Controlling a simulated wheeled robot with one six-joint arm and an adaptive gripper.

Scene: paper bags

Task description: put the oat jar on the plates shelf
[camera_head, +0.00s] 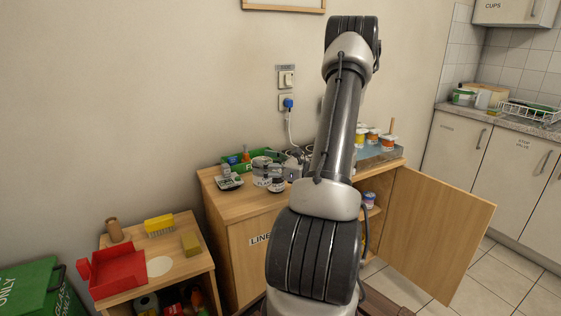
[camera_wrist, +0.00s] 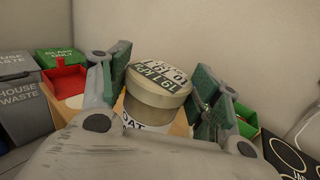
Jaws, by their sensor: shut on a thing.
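The oat jar (camera_wrist: 158,92) has a tan lid with a printed label on top and a white front label reading "OAT". In the wrist view it stands between the two green-padded fingers of my gripper (camera_wrist: 155,88), which is shut on it. In the head view my gripper (camera_head: 280,170) is over the left part of the wooden cabinet top, partly hidden by my arm. I cannot tell whether the jar touches the top. No shelf marked for plates can be read in either view.
The wooden cabinet (camera_head: 232,220) has a door marked "LINE..." and an open right door (camera_head: 435,225) reaching into the room. A scale (camera_head: 229,182), green bin (camera_head: 236,160) and tray of tubs (camera_head: 378,152) crowd its top. A low stand with a red tray (camera_head: 117,270) is left.

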